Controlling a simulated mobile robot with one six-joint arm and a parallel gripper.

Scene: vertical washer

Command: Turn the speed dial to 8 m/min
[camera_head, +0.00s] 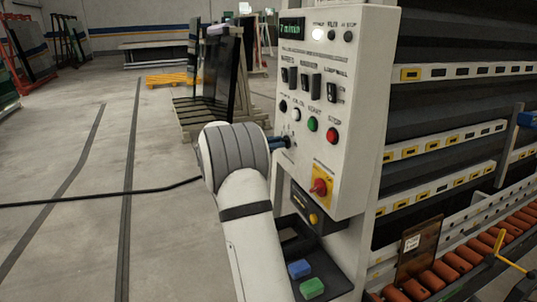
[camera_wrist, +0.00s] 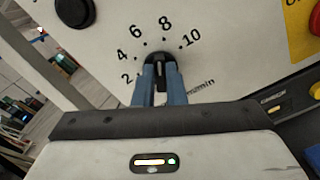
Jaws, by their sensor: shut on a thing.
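The speed dial (camera_wrist: 158,60) is a small black knob on the cream panel, ringed by the numbers 2, 4, 6, 8 and 10, with "m/min" printed at lower right. My gripper (camera_wrist: 160,72) has its two blue fingers shut on either side of the knob. The fingers hide its lower part. The knob's upper end points roughly up, near the 6 to 8 side of the scale; its exact mark is hard to read. In the head view, my gripper (camera_head: 284,143) reaches the panel from the left. The green display (camera_head: 291,28) appears to read 7 m/min.
A tray (camera_head: 335,278) holds blue and green blocks. Open floor lies left.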

